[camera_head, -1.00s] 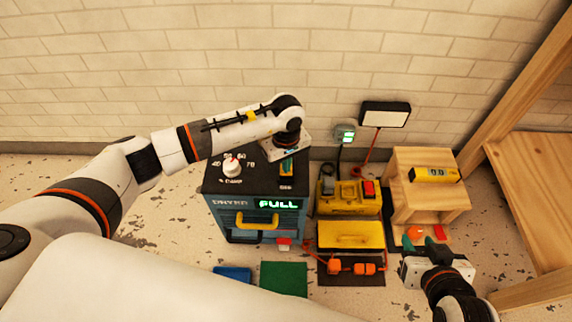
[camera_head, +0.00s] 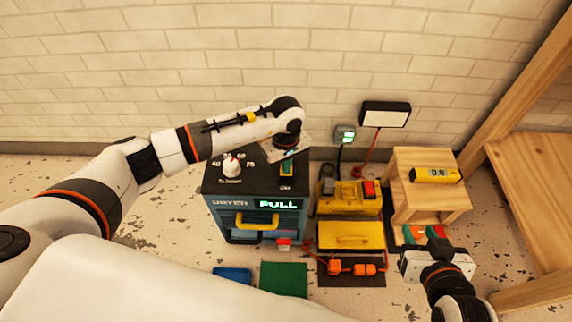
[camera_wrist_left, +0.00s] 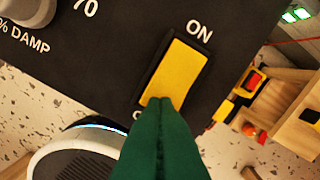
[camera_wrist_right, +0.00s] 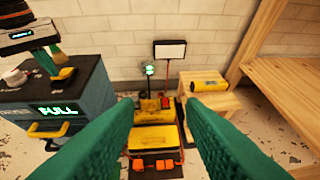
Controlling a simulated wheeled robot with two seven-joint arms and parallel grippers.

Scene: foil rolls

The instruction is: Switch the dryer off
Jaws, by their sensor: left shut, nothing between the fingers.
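The dryer (camera_head: 238,187) is a dark box with a black top, a white knob (camera_head: 231,164), a yellow handle and a lit display (camera_head: 278,204) reading FULL. In the left wrist view its yellow rocker switch (camera_wrist_left: 178,70) lies between an ON label and a mostly hidden label at the other end. My left gripper (camera_wrist_left: 160,103) is shut and empty, its green fingertips at the switch end opposite ON; whether they touch or press it I cannot tell. My right gripper (camera_wrist_right: 161,110) is open and empty, held away from the dryer at the right.
A yellow box with a red switch (camera_head: 368,188) and a yellow case (camera_head: 350,236) stand right of the dryer. A wooden stool (camera_head: 425,160) carries a yellow meter (camera_head: 436,175). A lamp (camera_head: 385,114) stands behind. Blue and green mats (camera_head: 284,279) lie in front.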

